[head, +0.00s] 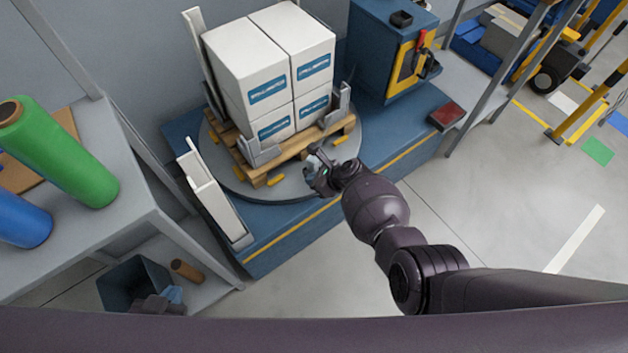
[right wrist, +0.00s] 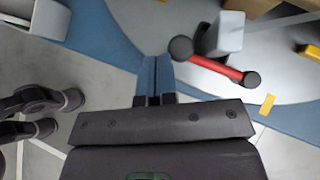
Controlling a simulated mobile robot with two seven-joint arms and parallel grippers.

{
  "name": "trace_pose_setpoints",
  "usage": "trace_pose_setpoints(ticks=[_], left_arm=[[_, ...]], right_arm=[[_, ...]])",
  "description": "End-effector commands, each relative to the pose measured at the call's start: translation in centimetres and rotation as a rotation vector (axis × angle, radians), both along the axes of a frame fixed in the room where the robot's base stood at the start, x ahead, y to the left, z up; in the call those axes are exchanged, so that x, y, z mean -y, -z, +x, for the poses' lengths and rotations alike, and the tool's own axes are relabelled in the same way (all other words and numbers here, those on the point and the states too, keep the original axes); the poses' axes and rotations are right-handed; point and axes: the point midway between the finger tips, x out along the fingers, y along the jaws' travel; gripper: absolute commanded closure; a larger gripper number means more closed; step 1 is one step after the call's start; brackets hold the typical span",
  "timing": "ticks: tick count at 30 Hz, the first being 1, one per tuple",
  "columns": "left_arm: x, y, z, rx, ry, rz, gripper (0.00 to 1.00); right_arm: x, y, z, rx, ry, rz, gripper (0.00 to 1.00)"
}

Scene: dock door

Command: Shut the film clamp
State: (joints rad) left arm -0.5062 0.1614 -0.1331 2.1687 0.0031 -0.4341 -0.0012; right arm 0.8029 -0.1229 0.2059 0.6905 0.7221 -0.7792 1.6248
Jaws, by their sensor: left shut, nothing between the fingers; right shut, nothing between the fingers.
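The film clamp (right wrist: 222,45) shows in the right wrist view as a pale grey block with a red bar (right wrist: 212,64) across its near side, a dark round knob at each end. It is on the turntable's edge. I cannot tell whether its jaw is open. My right gripper (right wrist: 156,75) is shut and empty, with its fingertips left of the red bar and apart from it in the picture. In the head view my right gripper (head: 318,178) is at the turntable's near rim and largely hides the clamp.
White cartons (head: 250,62) stand on a wooden pallet on the grey turntable (head: 225,172), with grey corner brackets near. A blue cabinet (head: 372,45) stands behind. At left a shelf (head: 130,215) holds green (head: 62,150) and blue (head: 22,222) rolls.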

Motion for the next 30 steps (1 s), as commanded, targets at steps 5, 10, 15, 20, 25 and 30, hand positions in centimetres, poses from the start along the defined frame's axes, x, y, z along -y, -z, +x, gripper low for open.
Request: trace_pose_setpoints(ticks=[5,10,15,20,25,30], left_arm=[[0.0,0.0,0.0,-0.001,0.0,0.0,1.0],[0.0,0.0,0.0,0.0,0.0,0.0,1.0],[0.0,0.0,0.0,0.0,0.0,0.0,1.0],[0.0,0.0,0.0,0.0,0.0,0.0,1.0],[0.0,-0.4,0.2,0.008,0.001,-0.001,1.0],[0.0,-2.1,1.0,0.042,0.001,-0.001,1.0]], right_arm=[[-0.1,0.0,0.2,0.0,-0.004,0.0,1.0],[-0.1,0.0,0.2,0.0,-0.006,0.0,1.0],[-0.1,-0.1,0.3,0.0,-0.006,0.001,1.0],[-0.1,-0.1,0.3,0.0,-0.006,0.001,1.0],[0.1,-0.4,0.2,0.002,-0.005,0.0,1.0],[1.2,-2.2,0.0,0.009,-0.004,0.0,1.0]])
